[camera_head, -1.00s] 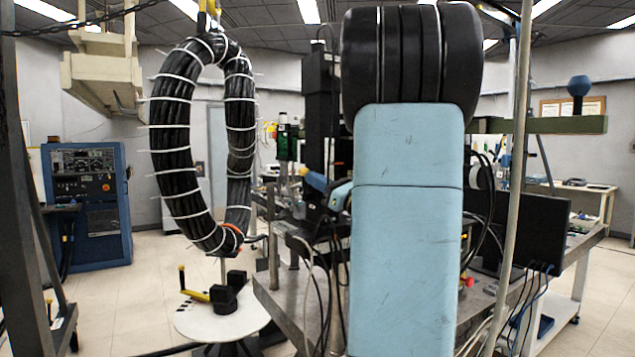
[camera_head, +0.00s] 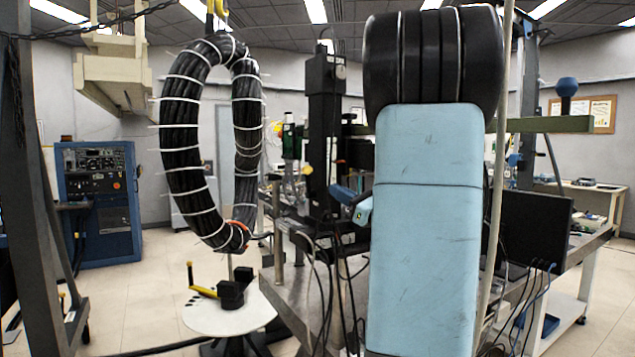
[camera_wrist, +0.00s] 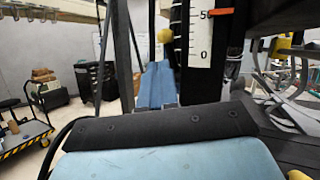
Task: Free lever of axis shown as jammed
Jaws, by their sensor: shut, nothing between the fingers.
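My light blue arm link fills the right middle of the head view and the bottom of the wrist view. A yellow-handled lever (camera_head: 202,291) with a black block (camera_head: 231,294) sits on a round white table (camera_head: 205,318) in the head view. A white scale (camera_wrist: 200,36) marked 50 and 0 shows in the wrist view, with an orange pointer (camera_wrist: 220,12) near the 50 mark. A yellow knob (camera_wrist: 165,36) is left of it. I cannot tell which axis is shown as jammed.
A large black coil (camera_head: 185,150) with white ties hangs from a yellow hook. A metal workbench (camera_head: 290,292) with cables and a monitor (camera_head: 535,225) stands at the right. A blue cabinet (camera_head: 100,205) stands far left. A yellow-black-edged cart (camera_wrist: 30,135) is in the wrist view. Floor is clear between cabinet and table.

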